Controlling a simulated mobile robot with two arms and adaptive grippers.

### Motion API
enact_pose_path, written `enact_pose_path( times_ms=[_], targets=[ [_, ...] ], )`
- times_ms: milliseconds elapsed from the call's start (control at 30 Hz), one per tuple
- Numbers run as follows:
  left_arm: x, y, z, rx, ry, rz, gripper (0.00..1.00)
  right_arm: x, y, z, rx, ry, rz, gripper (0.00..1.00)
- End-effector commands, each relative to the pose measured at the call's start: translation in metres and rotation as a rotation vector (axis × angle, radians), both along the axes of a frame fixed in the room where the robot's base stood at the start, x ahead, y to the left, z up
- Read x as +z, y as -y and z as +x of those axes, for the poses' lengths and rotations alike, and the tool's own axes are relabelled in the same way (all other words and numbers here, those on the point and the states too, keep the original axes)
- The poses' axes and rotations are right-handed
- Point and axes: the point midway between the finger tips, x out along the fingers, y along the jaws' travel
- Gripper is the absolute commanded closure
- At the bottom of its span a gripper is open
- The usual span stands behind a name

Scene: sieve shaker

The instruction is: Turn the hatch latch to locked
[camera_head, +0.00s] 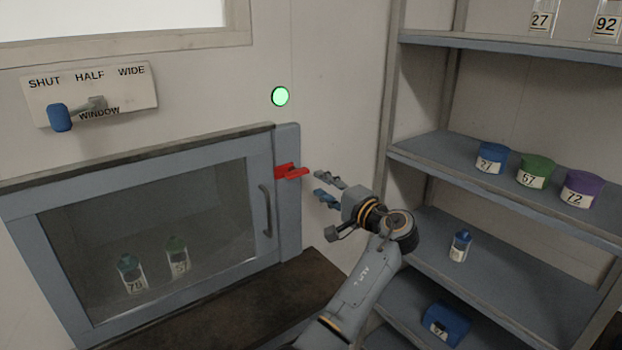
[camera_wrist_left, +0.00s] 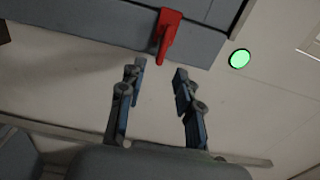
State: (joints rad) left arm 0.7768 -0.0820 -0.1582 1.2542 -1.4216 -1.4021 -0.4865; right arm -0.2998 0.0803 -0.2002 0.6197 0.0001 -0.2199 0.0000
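The red hatch latch (camera_head: 289,171) sits on the right frame of the blue-grey hatch (camera_head: 288,210), its handle pointing right, roughly level. The hatch door looks closed. In the left wrist view the latch (camera_wrist_left: 168,36) lies beyond the fingertips, roughly in line with the gap between them. My left gripper (camera_head: 320,184) is just right of the latch, open and empty, with its fingers pointing toward it. In the wrist view its two fingers (camera_wrist_left: 158,70) stand apart with bare wall between them. They appear not to touch the latch. My right gripper is not in view.
A green round light (camera_head: 280,96) glows above the latch. A window lever (camera_head: 60,117) is at upper left. Bottles (camera_head: 131,276) stand behind the hatch glass. Shelves (camera_head: 440,155) with labelled jars stand close on the right. A dark ledge (camera_head: 230,310) runs below the hatch.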

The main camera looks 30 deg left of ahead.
Motion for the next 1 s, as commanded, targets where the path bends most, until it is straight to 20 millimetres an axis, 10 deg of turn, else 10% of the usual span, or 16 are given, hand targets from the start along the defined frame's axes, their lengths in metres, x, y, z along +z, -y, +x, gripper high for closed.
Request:
enact_pose_path(
  times_ms=[767, 1000],
  targets=[
    [-0.001, 0.025, -0.012, 0.002, -0.002, -0.001, 0.66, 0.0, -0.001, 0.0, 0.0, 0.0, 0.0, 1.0],
    [-0.079, 0.015, -0.039, -0.032, -0.014, -0.175, 0.66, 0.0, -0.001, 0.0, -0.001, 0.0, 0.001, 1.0]
  ],
)
